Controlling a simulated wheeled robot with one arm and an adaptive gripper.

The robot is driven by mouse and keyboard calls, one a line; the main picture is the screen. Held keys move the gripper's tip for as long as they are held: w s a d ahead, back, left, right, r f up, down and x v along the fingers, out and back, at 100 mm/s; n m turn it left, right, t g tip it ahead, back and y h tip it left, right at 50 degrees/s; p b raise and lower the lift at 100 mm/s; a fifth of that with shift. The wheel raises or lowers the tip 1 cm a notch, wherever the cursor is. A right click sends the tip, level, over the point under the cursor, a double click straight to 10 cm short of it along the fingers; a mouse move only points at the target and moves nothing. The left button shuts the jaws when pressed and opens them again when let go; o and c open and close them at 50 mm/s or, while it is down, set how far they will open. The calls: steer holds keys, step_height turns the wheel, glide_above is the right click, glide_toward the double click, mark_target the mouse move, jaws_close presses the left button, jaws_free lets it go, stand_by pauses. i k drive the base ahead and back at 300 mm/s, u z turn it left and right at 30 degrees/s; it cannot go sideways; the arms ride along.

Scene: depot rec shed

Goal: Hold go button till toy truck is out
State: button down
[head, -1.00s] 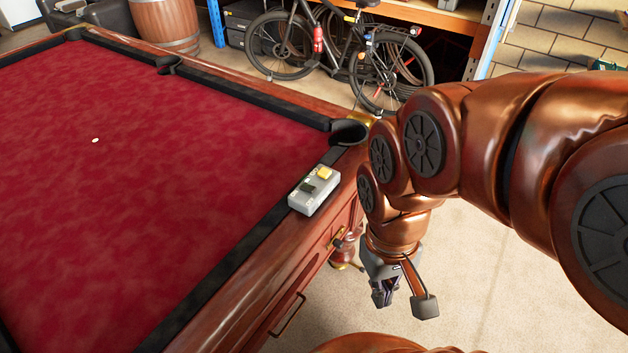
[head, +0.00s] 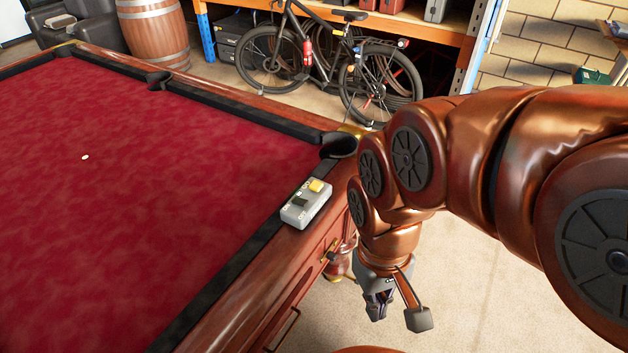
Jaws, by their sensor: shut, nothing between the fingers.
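A small grey control box (head: 297,214) lies on the wooden rail of the pool table, near the corner pocket. It has a yellow button (head: 316,186) at its far end and a dark button (head: 299,201) nearer to me. The labels are too small to read. My gripper (head: 377,312) points down beside the table, to the right of and apart from the box. It is shut and empty. No toy truck can be made out in view.
The pool table (head: 120,180) with red cloth fills the left, a small white dot on it. A bicycle (head: 345,65), an orange-and-blue rack (head: 425,28), a barrel (head: 152,32) and a dark armchair (head: 90,20) stand behind. Bare floor (head: 480,290) lies to the right.

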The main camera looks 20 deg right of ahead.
mark_target(316, 186)
steer(key=k, duration=1.25)
steer(key=u, duration=0.7)
steer(key=i, duration=1.2)
steer(key=z, duration=0.4)
